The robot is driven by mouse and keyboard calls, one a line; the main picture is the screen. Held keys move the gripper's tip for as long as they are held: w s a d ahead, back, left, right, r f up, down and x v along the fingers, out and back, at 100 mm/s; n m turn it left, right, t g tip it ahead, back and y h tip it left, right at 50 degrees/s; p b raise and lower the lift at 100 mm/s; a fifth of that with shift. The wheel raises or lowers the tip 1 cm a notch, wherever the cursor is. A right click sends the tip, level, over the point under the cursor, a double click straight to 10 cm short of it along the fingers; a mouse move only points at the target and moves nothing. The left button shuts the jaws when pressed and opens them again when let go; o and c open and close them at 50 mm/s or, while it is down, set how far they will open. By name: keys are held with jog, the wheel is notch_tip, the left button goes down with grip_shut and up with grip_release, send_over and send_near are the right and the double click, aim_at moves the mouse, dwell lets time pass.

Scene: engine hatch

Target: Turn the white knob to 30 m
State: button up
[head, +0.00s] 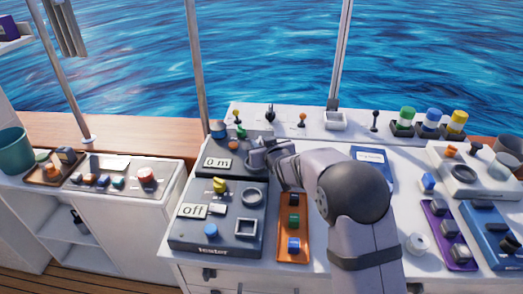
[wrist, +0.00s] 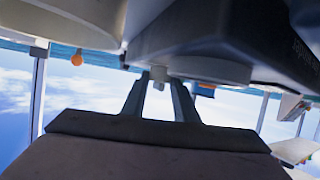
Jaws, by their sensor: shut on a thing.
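The dark grey control box (head: 190,238) stands on the white console, and its upper display (head: 217,162) reads "0 m". My gripper (head: 256,152) is at the upper right part of this box, just right of that display. In the wrist view my gripper (wrist: 159,82) has its two fingers shut on a small pale piece (wrist: 158,73), which I take to be the white knob. In the head view the knob is hidden by my gripper, so its angle cannot be read.
Lower on the box are a yellow knob (head: 219,185), an "off" display (head: 194,210) and a blue button (head: 210,230). An orange tray (head: 293,258) lies right of the box. A row of small levers (head: 302,119) stands behind. A loose white round piece (head: 416,243) lies farther right.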

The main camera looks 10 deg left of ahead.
jog(key=shift+w+r, duration=0.1)
jog(key=shift+r, duration=0.15)
jog(key=o, duration=0.9)
jog(key=shift+o, duration=0.8)
jog(key=shift+f, duration=0.15)
jog(key=shift+s, duration=0.2)
jog(key=shift+b+v, duration=0.85)
jog(key=shift+v, duration=2.75)
